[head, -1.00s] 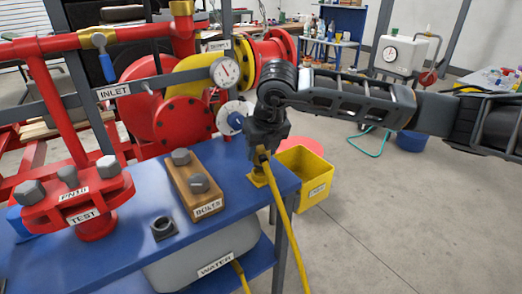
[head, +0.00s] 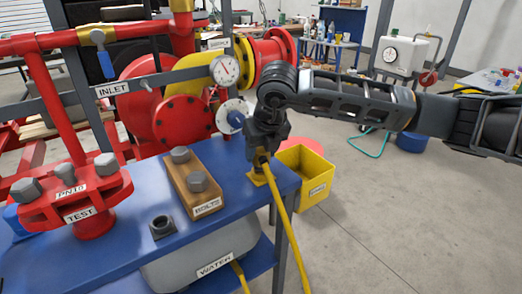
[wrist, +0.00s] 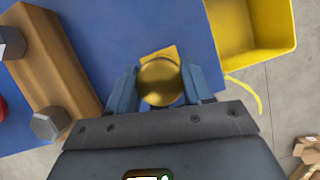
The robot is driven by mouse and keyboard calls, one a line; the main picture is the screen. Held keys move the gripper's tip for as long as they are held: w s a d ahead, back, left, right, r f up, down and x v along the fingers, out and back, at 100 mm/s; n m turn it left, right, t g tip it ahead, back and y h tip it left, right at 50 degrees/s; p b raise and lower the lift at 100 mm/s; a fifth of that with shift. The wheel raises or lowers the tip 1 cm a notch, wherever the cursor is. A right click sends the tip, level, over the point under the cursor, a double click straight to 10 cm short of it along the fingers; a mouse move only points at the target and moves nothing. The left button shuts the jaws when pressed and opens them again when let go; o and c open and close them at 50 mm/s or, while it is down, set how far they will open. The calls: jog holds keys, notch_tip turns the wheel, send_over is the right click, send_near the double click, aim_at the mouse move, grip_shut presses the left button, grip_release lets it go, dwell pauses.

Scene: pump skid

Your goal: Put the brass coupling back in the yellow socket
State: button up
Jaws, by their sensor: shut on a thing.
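The brass coupling (wrist: 160,82) shows as a round gold top between the fingers of my gripper (wrist: 163,88) in the wrist view. My gripper (head: 262,150) is shut on it, pointing down over the right end of the blue bench. The yellow socket (head: 257,178) is a small yellow piece on the bench directly below the gripper in the head view; a yellow corner of it (wrist: 172,51) shows behind the coupling in the wrist view. A yellow hose (head: 289,225) runs down from the coupling. Whether the coupling is seated in the socket is hidden.
A wooden block with bolts (head: 182,190) stands left of the gripper on the blue bench (head: 130,240). A yellow bin (head: 326,173) is just right of the bench edge. A pressure gauge (head: 225,69) and red pipework are behind. Open floor lies to the right.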

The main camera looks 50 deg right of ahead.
jog(key=shift+f+b, duration=1.25)
jog(key=shift+b, duration=0.1)
dwell(0.3)
jog(key=o, duration=1.2)
jog(key=shift+o, duration=0.2)
jog(key=shift+v, duration=3.95)
